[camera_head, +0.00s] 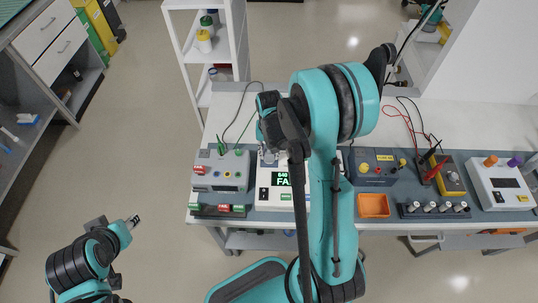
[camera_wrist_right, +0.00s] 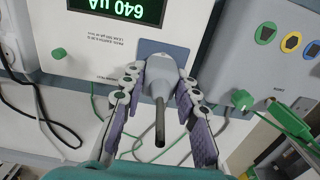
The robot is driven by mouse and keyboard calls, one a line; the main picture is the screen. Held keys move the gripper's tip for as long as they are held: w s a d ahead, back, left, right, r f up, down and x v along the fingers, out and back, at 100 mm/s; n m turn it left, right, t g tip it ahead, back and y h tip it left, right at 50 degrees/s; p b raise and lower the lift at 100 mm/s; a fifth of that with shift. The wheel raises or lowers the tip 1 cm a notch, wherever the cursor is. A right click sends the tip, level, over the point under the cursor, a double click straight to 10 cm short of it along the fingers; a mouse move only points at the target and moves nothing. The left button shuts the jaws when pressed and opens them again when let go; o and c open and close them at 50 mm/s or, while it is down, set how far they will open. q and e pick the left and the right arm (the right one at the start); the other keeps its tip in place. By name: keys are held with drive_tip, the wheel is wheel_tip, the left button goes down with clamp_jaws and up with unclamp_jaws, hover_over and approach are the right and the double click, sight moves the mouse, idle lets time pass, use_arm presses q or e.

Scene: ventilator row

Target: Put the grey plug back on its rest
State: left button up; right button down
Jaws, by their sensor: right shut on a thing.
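The grey plug (camera_wrist_right: 161,78) sits between the fingers of my right gripper (camera_wrist_right: 161,100) in the right wrist view. The gripper is shut on it, and a thick dark cable stub points toward the camera. Behind the plug is a blue-grey patch (camera_wrist_right: 148,46) at the edge of the white tester (camera_wrist_right: 90,50); I cannot tell whether the plug touches it. In the head view the right gripper (camera_head: 270,145) is over the tester (camera_head: 262,193) and mostly hidden by my arm, as is the plug. My left gripper (camera_head: 133,222) is off the bench; its jaw state is unclear.
A grey unit with coloured sockets (camera_head: 222,172) stands left of the tester. Green leads (camera_wrist_right: 165,145) run near the right gripper. An orange tray (camera_head: 373,205), a dark unit (camera_head: 376,167) and a yellow meter (camera_head: 449,177) stand to the right. The floor at left is clear.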

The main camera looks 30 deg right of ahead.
use_arm(q)
drive_tip(key=shift+r, duration=0.15)
use_arm(e)
drive_tip(key=shift+r, duration=0.15)
